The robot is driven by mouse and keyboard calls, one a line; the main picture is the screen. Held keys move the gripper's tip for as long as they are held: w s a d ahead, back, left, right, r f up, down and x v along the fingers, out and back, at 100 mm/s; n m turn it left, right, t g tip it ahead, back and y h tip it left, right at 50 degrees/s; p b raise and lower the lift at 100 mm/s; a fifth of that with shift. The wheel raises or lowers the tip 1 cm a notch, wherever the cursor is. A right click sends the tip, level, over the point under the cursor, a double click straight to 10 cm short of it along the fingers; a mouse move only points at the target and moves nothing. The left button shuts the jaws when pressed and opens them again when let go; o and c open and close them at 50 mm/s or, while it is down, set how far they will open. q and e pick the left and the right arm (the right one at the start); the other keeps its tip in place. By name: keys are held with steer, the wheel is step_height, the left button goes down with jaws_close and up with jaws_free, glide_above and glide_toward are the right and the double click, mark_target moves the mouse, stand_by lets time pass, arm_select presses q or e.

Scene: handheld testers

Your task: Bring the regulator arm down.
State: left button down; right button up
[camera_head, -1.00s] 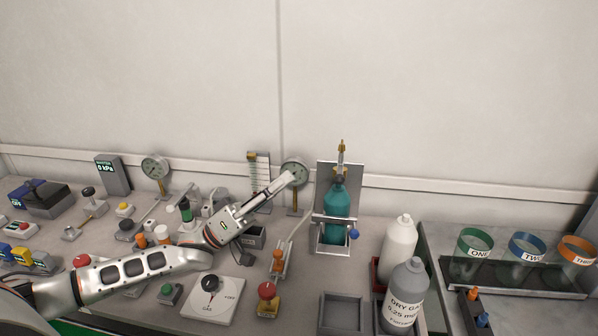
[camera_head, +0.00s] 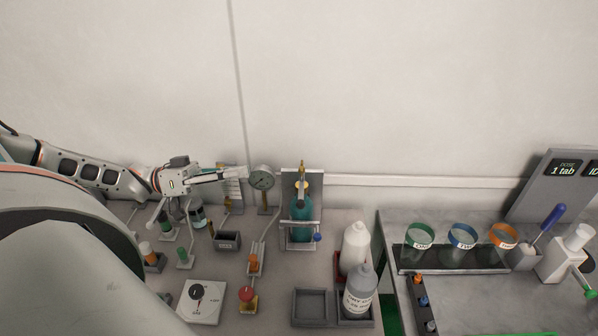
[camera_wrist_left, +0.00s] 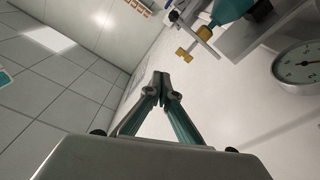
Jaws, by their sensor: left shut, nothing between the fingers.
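A teal gas cylinder (camera_head: 302,208) stands upright in a grey holder with a back plate (camera_head: 287,187). A brass regulator fitting (camera_head: 302,184) sits on its top, and a blue knob (camera_head: 318,237) shows low at the holder's right. I cannot tell for certain which part is the regulator arm.
A white bottle (camera_head: 355,245) and a grey bottle (camera_head: 360,292) stand right of the cylinder. A red-topped button (camera_head: 246,294) and a dial plate (camera_head: 203,302) are in front. Several labelled cups stand farther right. The wall is close behind the gauge.

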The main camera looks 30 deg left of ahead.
mark_target(302, 188)
arm_select(q)
steer(key=w+d+f+b, duration=0.2)
steer(key=w+d+b, duration=0.1)
steer(key=d, duration=0.7)
steer(key=shift+w+f, duration=0.15)
steer(key=shift+w, duration=0.75)
arm_select(e)
steer(key=shift+w+a+f+y, duration=0.3)
steer(key=shift+w+a+f, duration=0.1)
steer(key=shift+a+f, duration=0.25)
steer(key=shift+r, duration=0.1)
arm_select(q)
steer(key=shift+s+d+f+m+b, duration=0.2)
steer(key=shift+f+m, duration=0.2)
steer(key=shift+f, duration=0.5)
steer(key=shift+s+d+f+m+b, duration=0.15)
steer(key=shift+f+m, duration=0.25)
steer(key=shift+f, duration=0.45)
steer(key=shift+a, duration=0.1)
arm_select(e)
steer(key=shift+f, duration=0.2)
